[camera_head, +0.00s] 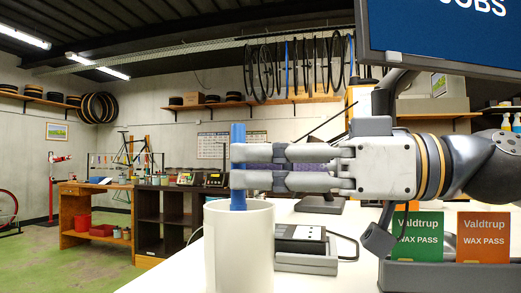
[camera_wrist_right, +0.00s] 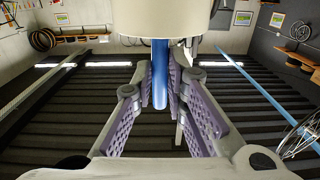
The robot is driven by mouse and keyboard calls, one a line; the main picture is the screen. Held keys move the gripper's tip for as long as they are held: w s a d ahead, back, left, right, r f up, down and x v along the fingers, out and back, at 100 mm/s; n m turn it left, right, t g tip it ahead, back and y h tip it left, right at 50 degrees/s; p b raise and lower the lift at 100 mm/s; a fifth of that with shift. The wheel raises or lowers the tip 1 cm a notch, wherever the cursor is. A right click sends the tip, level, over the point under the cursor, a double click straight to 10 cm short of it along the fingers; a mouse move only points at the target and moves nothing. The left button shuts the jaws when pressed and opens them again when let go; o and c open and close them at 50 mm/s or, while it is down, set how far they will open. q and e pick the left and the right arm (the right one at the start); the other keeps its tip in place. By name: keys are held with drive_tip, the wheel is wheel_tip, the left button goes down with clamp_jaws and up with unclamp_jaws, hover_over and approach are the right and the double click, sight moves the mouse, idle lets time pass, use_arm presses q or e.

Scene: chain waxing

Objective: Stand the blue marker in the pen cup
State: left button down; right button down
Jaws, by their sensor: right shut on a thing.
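The blue marker (camera_head: 238,134) is upright, held between the fingertips of my right gripper (camera_head: 238,166), which comes in level from the right. The white pen cup (camera_head: 240,252) stands directly below on the white table. The marker's lower end reaches the cup's mouth; how far it goes in is hard to tell. In the right wrist view, the marker (camera_wrist_right: 160,78) lies between the purple-padded fingers of the right gripper (camera_wrist_right: 161,85), and the cup (camera_wrist_right: 165,17) at the top hides its far end. My left gripper is not in view.
A grey holder (camera_head: 440,277) with green (camera_head: 417,235) and orange (camera_head: 483,237) wax-pass cards stands to the right. A monitor (camera_head: 445,35) hangs above my right arm. The tabletop left of the cup is clear.

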drive_tip(key=shift+f, duration=0.3)
drive_tip(key=c, duration=1.5)
unclamp_jaws()
drive_tip(key=v, duration=1.2)
